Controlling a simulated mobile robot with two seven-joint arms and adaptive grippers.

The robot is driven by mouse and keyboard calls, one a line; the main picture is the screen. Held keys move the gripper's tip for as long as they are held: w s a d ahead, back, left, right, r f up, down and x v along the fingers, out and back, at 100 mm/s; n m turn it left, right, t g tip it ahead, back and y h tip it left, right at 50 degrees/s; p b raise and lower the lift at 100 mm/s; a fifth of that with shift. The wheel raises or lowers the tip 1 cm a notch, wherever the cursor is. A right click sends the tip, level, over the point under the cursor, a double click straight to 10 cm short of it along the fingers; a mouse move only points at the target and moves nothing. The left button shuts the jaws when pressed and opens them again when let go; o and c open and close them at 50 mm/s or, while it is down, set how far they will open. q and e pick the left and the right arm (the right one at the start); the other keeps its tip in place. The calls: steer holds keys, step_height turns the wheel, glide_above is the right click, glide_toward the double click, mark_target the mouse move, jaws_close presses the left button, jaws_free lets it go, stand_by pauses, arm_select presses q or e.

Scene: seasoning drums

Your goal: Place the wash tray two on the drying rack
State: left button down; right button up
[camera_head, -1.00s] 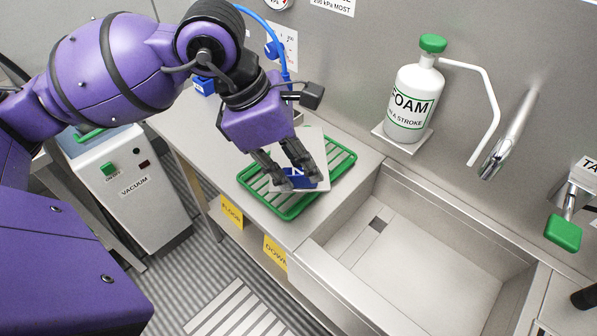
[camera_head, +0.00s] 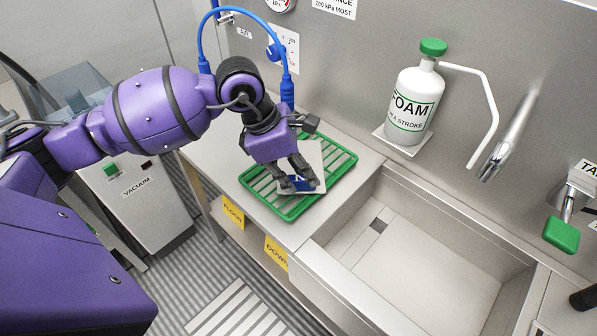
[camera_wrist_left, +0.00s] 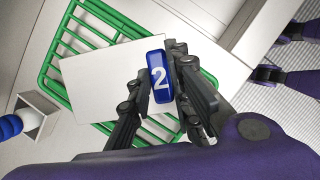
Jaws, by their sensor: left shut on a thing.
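Wash tray two is a flat white plate (camera_head: 314,158) with a blue tab (camera_wrist_left: 158,76) marked with a white 2. My left gripper (camera_head: 302,182) is shut on the blue tab, with one dark finger on each side of it in the left wrist view (camera_wrist_left: 157,88). The drying rack is a green barred frame (camera_head: 345,165) on the steel counter, also in the left wrist view (camera_wrist_left: 52,76). The plate lies over the middle of the rack, turned askew to its bars and hiding part of them. I cannot tell whether it touches the bars. My right gripper is not identifiable.
A sink basin (camera_head: 425,255) is right of the rack. A white FOAM bottle (camera_head: 413,103) stands on a wall shelf behind. A blue hose (camera_head: 240,12) arches behind my left arm.

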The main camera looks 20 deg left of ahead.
arm_select(q)
steer(key=c, duration=1.6)
jaws_free()
steer(key=shift+f, duration=0.1)
steer(key=v, duration=1.2)
steer(key=shift+d, duration=0.1)
steer(key=shift+d, duration=0.1)
